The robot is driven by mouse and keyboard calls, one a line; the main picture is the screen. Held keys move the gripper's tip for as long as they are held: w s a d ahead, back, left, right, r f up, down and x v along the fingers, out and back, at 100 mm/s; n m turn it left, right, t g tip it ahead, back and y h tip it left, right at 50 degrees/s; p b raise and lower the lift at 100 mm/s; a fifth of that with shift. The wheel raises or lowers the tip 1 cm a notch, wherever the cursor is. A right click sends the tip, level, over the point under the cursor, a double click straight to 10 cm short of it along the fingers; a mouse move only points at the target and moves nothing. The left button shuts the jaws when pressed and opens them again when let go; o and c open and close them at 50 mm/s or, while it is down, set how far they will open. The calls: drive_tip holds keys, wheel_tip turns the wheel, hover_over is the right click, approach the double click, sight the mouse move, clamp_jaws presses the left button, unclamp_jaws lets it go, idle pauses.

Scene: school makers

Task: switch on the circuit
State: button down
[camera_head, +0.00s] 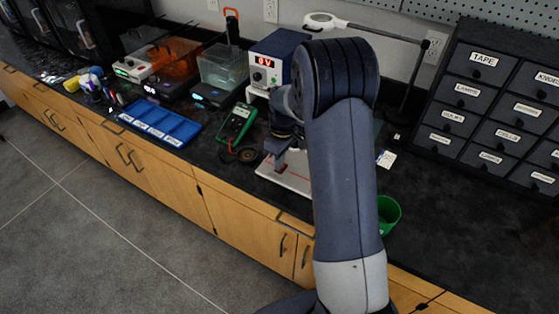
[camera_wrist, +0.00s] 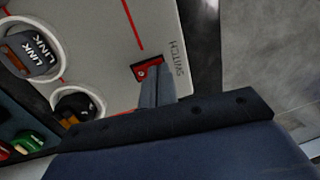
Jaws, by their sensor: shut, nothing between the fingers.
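The circuit board (camera_head: 297,182) is a pale panel on the bench, mostly hidden behind my arm. In the wrist view the board (camera_wrist: 105,25) shows red lines and the printed word SWITCH. A small red and dark switch (camera_wrist: 140,71) sits beside that word near the board's edge. My gripper (camera_wrist: 153,77) is shut and empty, with its fingertips over or against the switch; I cannot tell whether they touch it. The fingers hide part of the switch, so its position is unclear. In the head view my gripper (camera_head: 279,163) is low over the board.
A power supply (camera_head: 272,65) with a red display stands behind. A green multimeter (camera_head: 236,124) and blue tray (camera_head: 160,122) lie left, a green cup (camera_head: 388,212) right, labelled drawers (camera_head: 495,100) far right.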

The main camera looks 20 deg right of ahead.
drive_tip(key=shift+f+b, duration=0.25)
drive_tip(key=shift+b, duration=0.05)
drive_tip(key=shift+s+r, duration=0.1)
drive_tip(key=shift+w+d+r+p, duration=0.15)
drive_tip(key=shift+w+d+p, duration=0.2)
drive_tip(key=shift+w+d, duration=0.2)
idle(0.3)
wheel_tip(320, 180, up, 11)
drive_tip(key=w, duration=0.1)
drive_tip(key=shift+d, duration=0.4)
